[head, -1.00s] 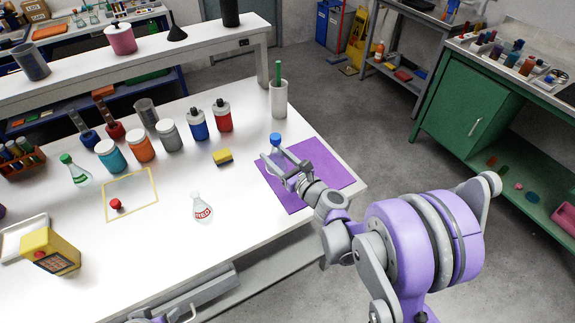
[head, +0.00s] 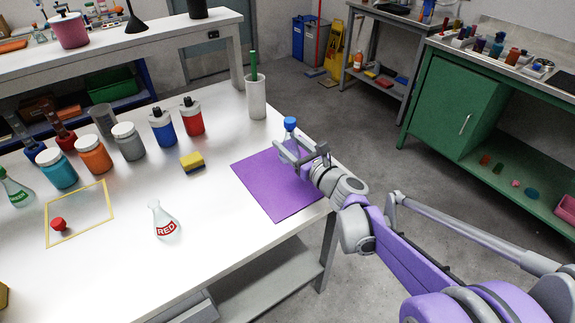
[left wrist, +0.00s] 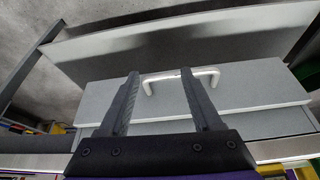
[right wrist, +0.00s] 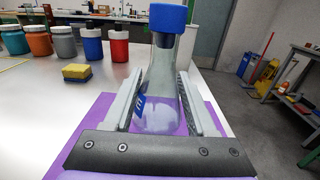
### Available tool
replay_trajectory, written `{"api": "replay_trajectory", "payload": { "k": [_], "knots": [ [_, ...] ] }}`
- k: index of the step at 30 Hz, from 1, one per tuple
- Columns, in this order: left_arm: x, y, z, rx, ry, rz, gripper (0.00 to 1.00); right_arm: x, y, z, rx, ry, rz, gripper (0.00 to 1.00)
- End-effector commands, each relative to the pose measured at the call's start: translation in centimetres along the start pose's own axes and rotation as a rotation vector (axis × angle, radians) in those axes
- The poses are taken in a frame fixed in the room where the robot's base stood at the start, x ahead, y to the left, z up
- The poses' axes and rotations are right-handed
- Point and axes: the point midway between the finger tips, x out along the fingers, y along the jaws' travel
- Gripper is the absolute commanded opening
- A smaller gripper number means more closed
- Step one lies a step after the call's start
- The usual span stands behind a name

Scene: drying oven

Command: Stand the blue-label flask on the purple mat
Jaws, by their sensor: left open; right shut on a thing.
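The blue-label flask is clear glass with a blue cap (head: 290,122). In the right wrist view the flask (right wrist: 160,92) stands upright between my right fingers, with part of its blue label showing at its left side. My right gripper (head: 302,153) is shut on it, over the far right part of the purple mat (head: 268,190). I cannot tell whether the flask's base touches the mat. The mat also shows in the right wrist view (right wrist: 97,112). My left gripper (left wrist: 160,78) is open and empty, in front of a grey drawer with a metal handle.
A red-label flask (head: 163,222) stands left of the mat, and a yellow sponge (head: 192,162) lies beyond it. A white cup with a green stick (head: 256,97) stands behind the mat. Several jars and bottles line the table's back. The rest of the mat is clear.

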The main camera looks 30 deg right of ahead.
Motion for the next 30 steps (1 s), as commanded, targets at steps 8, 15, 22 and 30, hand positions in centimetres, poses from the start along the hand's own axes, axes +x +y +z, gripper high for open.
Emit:
{"api": "replay_trajectory", "payload": {
  "k": [8, 15, 22, 30],
  "knots": [
    [1.2, 0.0, 0.3, 0.000, -0.004, 0.000, 0.66, 0.1, 0.0, -2.8, 0.000, 0.000, 0.001, 0.01],
    [2.2, 0.0, 0.7, 0.000, -0.008, 0.000, 0.66, 0.0, 0.1, -5.3, 0.000, 0.000, 0.001, 0.00],
    [2.1, 0.0, 0.6, 0.000, -0.007, 0.000, 0.66, 0.0, 0.1, -5.2, 0.000, 0.000, 0.001, 0.00],
    [2.3, 0.0, 0.7, 0.000, -0.008, 0.000, 0.66, 0.0, 0.1, -5.4, 0.000, 0.000, 0.001, 0.87]
  ]
}}
